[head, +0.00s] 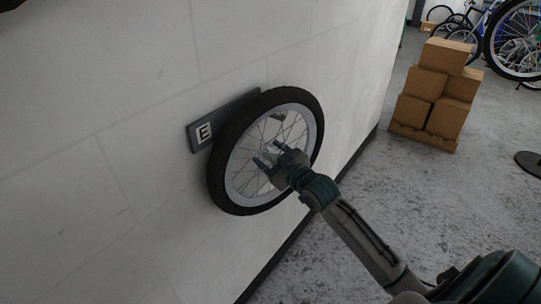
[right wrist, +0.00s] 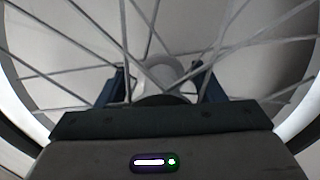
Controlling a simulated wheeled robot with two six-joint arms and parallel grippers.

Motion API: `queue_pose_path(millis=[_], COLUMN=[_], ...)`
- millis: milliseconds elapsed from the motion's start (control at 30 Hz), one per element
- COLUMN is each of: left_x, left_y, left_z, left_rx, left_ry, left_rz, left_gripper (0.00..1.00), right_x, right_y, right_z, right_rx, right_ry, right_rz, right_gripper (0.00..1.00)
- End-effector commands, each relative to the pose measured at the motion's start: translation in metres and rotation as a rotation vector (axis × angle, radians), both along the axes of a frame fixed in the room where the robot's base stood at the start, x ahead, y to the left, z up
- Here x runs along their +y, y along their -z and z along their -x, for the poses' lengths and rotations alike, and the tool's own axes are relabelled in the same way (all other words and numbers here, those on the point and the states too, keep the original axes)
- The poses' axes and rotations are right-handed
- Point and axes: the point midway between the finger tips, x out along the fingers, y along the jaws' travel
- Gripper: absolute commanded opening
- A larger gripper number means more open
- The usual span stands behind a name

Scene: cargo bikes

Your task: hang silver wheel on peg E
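The wheel (head: 314,112), with a black tyre, silver rim and spokes, is upright against the pale wall. It overlaps a dark plate (head: 196,140) whose label (head: 204,132) looks like a tilted E. The peg is hidden behind the wheel, so I cannot tell whether the wheel rests on it. My right gripper (head: 268,154) is at the wheel's centre. In the right wrist view its two blue fingers (right wrist: 160,85) stand apart on either side of the hub (right wrist: 178,70), with small gaps visible. My left gripper is out of view.
Stacked cardboard boxes (head: 433,88) stand on the grey floor at the right. Bicycles (head: 470,27) are at the back right. A dark round base (head: 530,160) is at the right edge. The floor between the wall and boxes is clear.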

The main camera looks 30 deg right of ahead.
Motion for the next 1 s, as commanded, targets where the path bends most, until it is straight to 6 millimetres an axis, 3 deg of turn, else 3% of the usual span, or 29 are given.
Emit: queue_pose_path(millis=[433, 667, 1000], left_x=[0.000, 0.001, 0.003], left_y=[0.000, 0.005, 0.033], left_z=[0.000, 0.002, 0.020], left_rx=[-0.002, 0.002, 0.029], left_ry=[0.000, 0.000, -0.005], left_rz=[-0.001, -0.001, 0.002], left_gripper=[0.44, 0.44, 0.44], right_x=[-0.002, -0.007, -0.012], right_y=[0.004, 0.003, 0.002], right_z=[0.007, 0.040, 0.085], right_rx=[0.010, 0.009, 0.007], right_ry=[0.002, 0.002, 0.000], right_rz=[0.002, 0.007, 0.006], right_gripper=[0.70, 0.70, 0.70])
